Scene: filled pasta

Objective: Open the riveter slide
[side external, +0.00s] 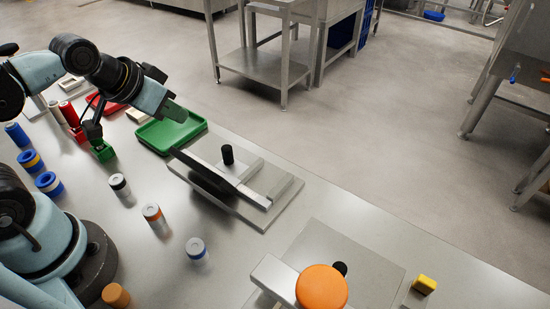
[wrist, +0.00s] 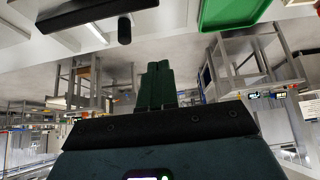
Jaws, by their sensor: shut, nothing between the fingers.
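A slide fixture, which looks like the riveter slide (side external: 276,183), is a grey metal base plate with a rail, a dark bar and an upright black knob (side external: 228,155). The knob also shows at the top of the wrist view (wrist: 124,30), near the dark bar (wrist: 90,10). How far the slide is open I cannot tell.
The green tray (side external: 190,133) lies beside the fixture. A device with a large orange button (side external: 321,287) stands at the front, near a yellow block (side external: 425,284). Open floor lies beyond the table edge.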

